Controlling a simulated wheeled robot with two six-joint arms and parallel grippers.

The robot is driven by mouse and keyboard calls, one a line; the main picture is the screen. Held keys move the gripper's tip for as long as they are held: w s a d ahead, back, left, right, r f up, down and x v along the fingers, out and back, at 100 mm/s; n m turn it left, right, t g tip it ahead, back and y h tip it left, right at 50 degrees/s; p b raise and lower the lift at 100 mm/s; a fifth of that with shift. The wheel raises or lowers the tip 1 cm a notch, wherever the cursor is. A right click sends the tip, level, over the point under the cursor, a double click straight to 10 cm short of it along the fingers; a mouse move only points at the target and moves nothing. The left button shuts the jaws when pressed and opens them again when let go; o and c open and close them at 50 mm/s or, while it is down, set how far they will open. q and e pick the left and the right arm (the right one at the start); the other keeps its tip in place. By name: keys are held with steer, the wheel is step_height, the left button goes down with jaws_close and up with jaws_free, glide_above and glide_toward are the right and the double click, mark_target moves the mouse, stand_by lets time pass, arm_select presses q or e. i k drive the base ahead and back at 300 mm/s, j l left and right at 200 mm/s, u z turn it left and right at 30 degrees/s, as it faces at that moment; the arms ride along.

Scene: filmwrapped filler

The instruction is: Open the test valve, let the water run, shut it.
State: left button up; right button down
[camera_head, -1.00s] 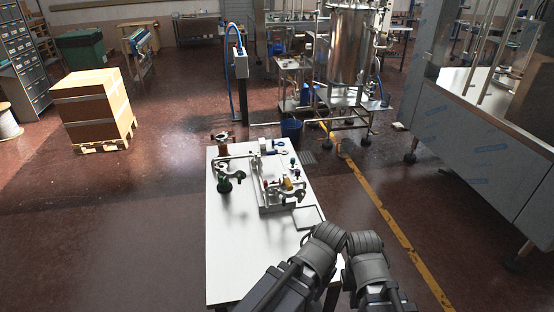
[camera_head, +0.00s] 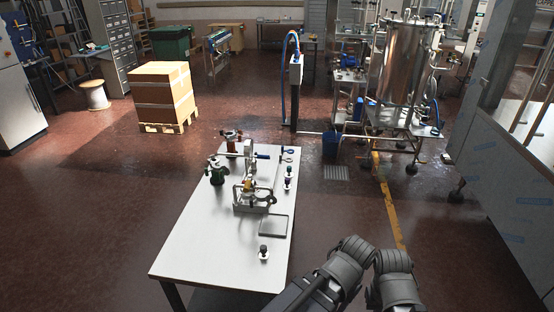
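A white bench (camera_head: 200,245) stands ahead of me, left of my arms. On its far half is a metal fitting assembly (camera_head: 250,190) with a small yellow part and a dark ring-like part at its right. Behind it is a blue-handled part (camera_head: 262,155). A green fitting (camera_head: 216,172) and a brown-and-dark fitting (camera_head: 231,138) stand at the bench's left. I cannot tell which of these is the test valve. No running water shows. Dark links of my two arms rise at the bottom right; neither gripper's fingers are visible.
A shallow tray (camera_head: 273,226) and a small black knob (camera_head: 264,251) are on the bench. Behind are a blue bucket (camera_head: 330,145), floor grate (camera_head: 336,173) and steel tank (camera_head: 405,65). A carton on a pallet (camera_head: 164,92) is far left. Floor left of the bench is clear.

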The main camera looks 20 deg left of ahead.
mark_target(259, 157)
steer(key=i+l+u, duration=0.1)
steer(key=i+l, duration=0.15)
steer(key=i+l+u, duration=0.1)
steer(key=l, duration=0.35)
steer(key=i+l+u, duration=0.1)
steer(key=i+l, duration=0.2)
steer(key=i+l+u, duration=0.1)
steer(key=l, duration=0.4)
steer(key=i+l+u, duration=0.15)
steer(key=i, duration=0.4)
steer(key=i+l+u, duration=0.15)
steer(key=i, duration=0.4)
steer(key=i+j, duration=0.2)
steer(key=i, duration=0.15)
steer(key=i+j, duration=0.2)
steer(key=i, duration=0.2)
